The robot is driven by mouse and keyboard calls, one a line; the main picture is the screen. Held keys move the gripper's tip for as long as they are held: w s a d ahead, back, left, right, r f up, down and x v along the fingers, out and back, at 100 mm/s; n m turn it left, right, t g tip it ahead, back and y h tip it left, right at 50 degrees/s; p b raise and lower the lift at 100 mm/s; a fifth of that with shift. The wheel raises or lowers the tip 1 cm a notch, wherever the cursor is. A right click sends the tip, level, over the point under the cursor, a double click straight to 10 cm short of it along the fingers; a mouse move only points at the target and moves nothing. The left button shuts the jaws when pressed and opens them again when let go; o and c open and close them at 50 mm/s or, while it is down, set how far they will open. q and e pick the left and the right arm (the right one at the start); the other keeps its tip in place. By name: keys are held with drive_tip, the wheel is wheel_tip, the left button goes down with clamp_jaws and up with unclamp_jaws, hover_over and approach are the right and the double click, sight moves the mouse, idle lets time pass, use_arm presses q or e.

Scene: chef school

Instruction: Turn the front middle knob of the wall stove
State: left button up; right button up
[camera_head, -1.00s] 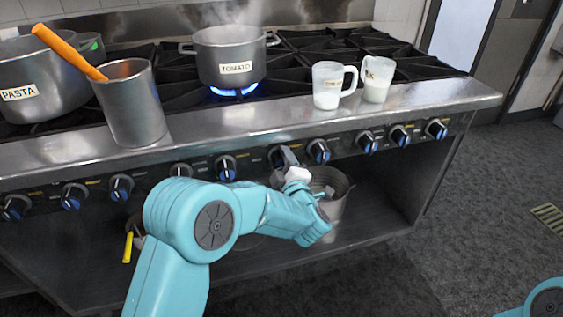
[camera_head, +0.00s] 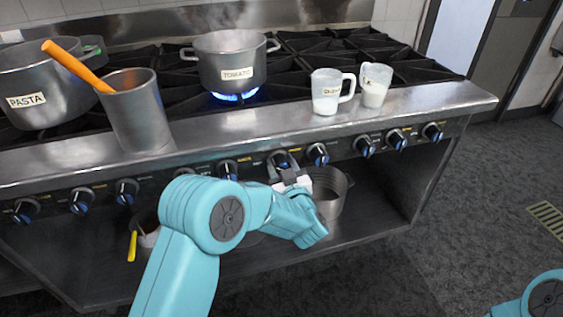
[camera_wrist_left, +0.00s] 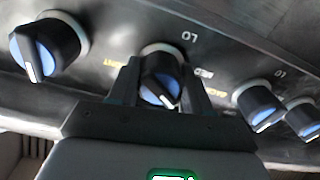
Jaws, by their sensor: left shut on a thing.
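The stove's front panel carries a row of black knobs with blue faces. My left gripper (camera_head: 287,171) is at a knob near the middle of the row (camera_head: 280,158), just right of the burning burner. In the left wrist view, this knob (camera_wrist_left: 160,77) sits between the two dark fingers of the left gripper (camera_wrist_left: 160,88), which is shut on it. Its white pointer mark points down and slightly right. The gripper partly covers this knob in the head view. My right gripper is out of view; only a teal part of that arm shows at the bottom right.
Neighbouring knobs (camera_head: 318,154) (camera_head: 228,169) stand close on both sides. The tomato pot (camera_head: 225,58) is over a blue flame. A metal pot (camera_head: 328,190) sits on the shelf below.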

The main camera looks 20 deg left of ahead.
use_arm(q)
drive_tip(key=m+p, duration=0.1)
drive_tip(key=m, duration=0.1)
drive_tip(key=m+p, duration=0.1)
drive_tip(key=m, duration=0.2)
drive_tip(key=shift+r+m+p, duration=0.2)
drive_tip(key=shift+m+p, duration=0.1)
drive_tip(key=m+p, duration=0.2)
drive_tip(key=m, duration=0.2)
drive_tip(key=shift+m, duration=0.4)
drive_tip(key=o, duration=1.1)
drive_tip(key=shift+d, duration=0.1)
drive_tip(key=shift+c, duration=0.2)
drive_tip(key=shift+f, duration=0.1)
drive_tip(key=v, duration=1.6)
drive_tip(key=shift+s, duration=0.1)
